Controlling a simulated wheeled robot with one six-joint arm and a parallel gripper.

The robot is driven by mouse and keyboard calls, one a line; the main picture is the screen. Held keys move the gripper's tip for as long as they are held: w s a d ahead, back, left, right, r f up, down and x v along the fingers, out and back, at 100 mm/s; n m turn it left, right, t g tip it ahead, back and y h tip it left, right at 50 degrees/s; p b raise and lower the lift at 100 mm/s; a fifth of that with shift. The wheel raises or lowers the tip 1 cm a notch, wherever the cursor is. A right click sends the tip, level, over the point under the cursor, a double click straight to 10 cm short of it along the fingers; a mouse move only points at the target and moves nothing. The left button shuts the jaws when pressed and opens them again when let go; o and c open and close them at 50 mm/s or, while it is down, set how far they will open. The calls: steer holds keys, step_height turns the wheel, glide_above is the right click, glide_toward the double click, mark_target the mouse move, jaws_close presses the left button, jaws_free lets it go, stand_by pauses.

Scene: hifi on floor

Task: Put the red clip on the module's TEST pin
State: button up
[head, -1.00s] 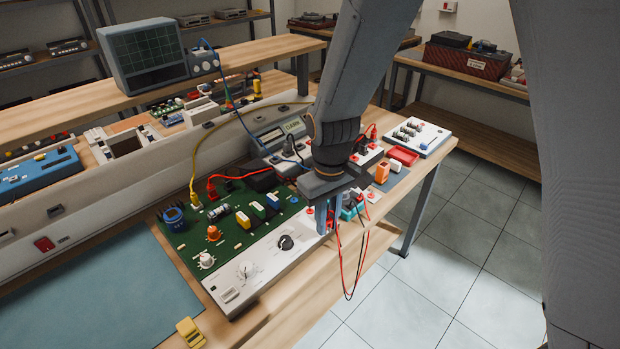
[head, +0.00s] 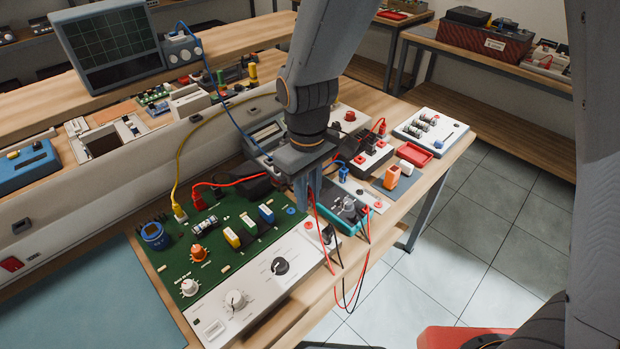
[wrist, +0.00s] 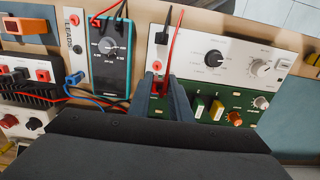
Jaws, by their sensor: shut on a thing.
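My gripper (head: 308,203) points down over the right end of the module, a green circuit board (head: 222,262) with a white front panel (head: 262,291). In the wrist view, the fingers of my gripper (wrist: 161,88) are closed around the red clip (wrist: 162,84), with its red lead (wrist: 174,42) running away from it. The fingers hide much of the clip in the head view. The module's white panel also shows in the wrist view (wrist: 188,58), just beyond the fingertips. I cannot make out the TEST label or pin, or whether the clip touches anything.
A teal-edged multimeter (head: 347,212) stands right of the module, its red and black leads hanging over the bench's front edge. A yellow cable (head: 192,150) and a red plug (head: 198,202) rise behind the board. A blue mat (head: 80,300) lies clear at left.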

steer(key=shift+w+f, duration=0.15)
steer(key=shift+w, duration=0.25)
steer(key=shift+f+b, duration=2.55)
steer(key=shift+f, duration=0.25)
steer(key=shift+s+d+p, duration=0.1)
steer(key=shift+p, duration=0.45)
steer(key=shift+f+b, duration=0.4)
steer(key=shift+f, duration=0.4)
stand_by(0.4)
steer(key=o, duration=1)
steer(key=shift+c, duration=0.2)
